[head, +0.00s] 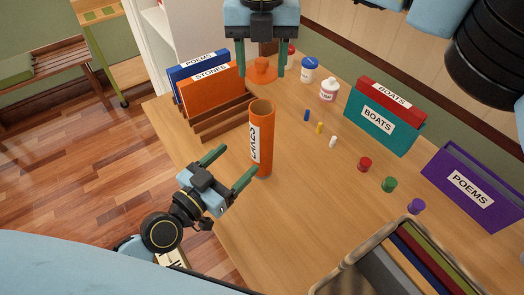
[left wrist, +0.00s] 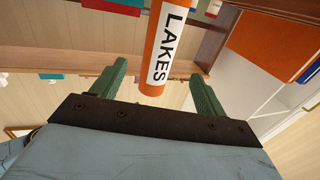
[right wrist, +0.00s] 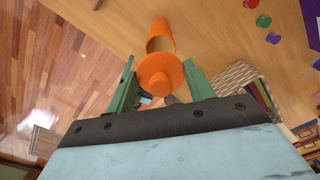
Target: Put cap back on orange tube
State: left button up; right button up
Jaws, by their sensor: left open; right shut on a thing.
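The orange tube (head: 262,140) labelled LAKES stands upright and uncapped on the table, its dark open top showing. My left gripper (head: 234,163) is open beside it on the near-left side; in the left wrist view the tube (left wrist: 156,50) shows beyond and between the fingers (left wrist: 150,82). My right gripper (head: 262,72) is shut on the orange cap (head: 261,68), above the table behind the tube. In the right wrist view the cap (right wrist: 160,73) sits between the fingers (right wrist: 158,80), and the tube (right wrist: 160,36) appears beyond it.
A wooden rack (head: 215,118) with blue and orange boxes is left of the tube. Small pegs (head: 319,128), coloured caps (head: 389,184), white jars (head: 328,90), BOATS boxes (head: 385,120) and a purple POEMS box (head: 475,185) lie right. A basket (head: 352,257) stands at the near right.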

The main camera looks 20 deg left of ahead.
aim_at(254, 143)
pick_arm(q)
jog(key=x, duration=1)
jog(key=shift+c, duration=0.3)
jog(key=c, duration=1.4)
pick_arm(e)
jog(key=shift+w+f, duration=0.1)
jog(key=shift+f, duration=2.45)
jog(key=shift+f, duration=0.85)
jog(key=shift+f, duration=0.7)
jog(key=o, duration=1)
